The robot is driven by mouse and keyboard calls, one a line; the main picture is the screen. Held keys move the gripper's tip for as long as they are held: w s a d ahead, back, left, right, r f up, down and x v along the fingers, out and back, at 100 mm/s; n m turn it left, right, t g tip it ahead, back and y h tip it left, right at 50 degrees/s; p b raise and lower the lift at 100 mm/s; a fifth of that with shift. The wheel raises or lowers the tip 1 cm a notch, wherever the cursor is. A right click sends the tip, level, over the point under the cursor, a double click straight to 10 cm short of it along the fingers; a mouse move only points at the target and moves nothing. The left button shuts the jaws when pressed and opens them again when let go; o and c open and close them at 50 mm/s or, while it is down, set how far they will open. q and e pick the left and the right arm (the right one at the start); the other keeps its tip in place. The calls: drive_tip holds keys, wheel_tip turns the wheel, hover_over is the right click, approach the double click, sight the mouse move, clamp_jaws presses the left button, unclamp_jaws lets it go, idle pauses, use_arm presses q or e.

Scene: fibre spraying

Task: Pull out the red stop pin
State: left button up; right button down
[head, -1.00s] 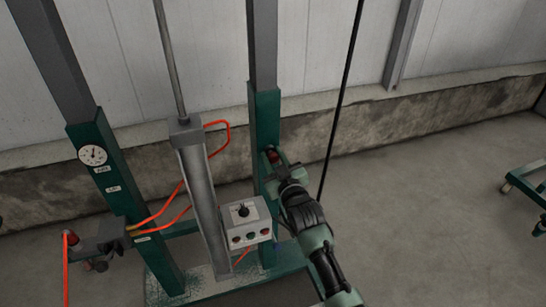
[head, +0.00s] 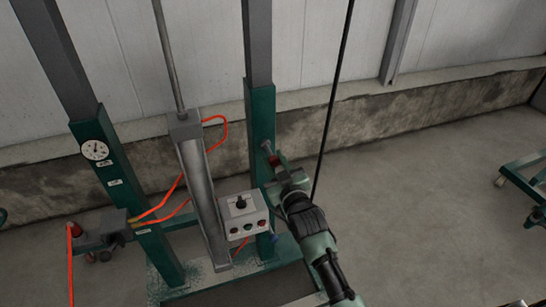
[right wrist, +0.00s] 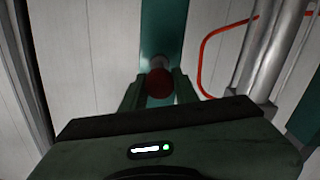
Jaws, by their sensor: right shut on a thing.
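The red stop pin (head: 274,160) is at the green right-hand post (head: 261,120) of the frame. My right gripper (head: 277,168) is shut on its red knob. A pale metal shank shows between the knob and the post face; I cannot tell whether its tip is still inside the post. In the right wrist view the round red knob (right wrist: 160,84) sits between the two green fingers, with the short shank beyond it against the green post (right wrist: 162,30). My left gripper is not in view.
A grey control box (head: 243,217) with a black knob and buttons stands just left of my right arm. A grey cylinder (head: 200,190), orange hoses (head: 167,200) and a dial gauge (head: 95,150) are further left. A black cable (head: 333,110) hangs at the right.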

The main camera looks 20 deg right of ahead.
drive_tip(key=shift+f, duration=0.15)
drive_tip(key=c, duration=1.1)
unclamp_jaws()
drive_tip(key=shift+s, duration=0.1)
drive_tip(key=shift+o, duration=0.2)
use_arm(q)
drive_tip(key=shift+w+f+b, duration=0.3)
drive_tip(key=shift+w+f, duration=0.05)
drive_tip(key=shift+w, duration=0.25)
use_arm(e)
drive_tip(key=s, duration=0.7)
drive_tip(key=shift+s, duration=0.35)
drive_tip(key=shift+d, duration=0.1)
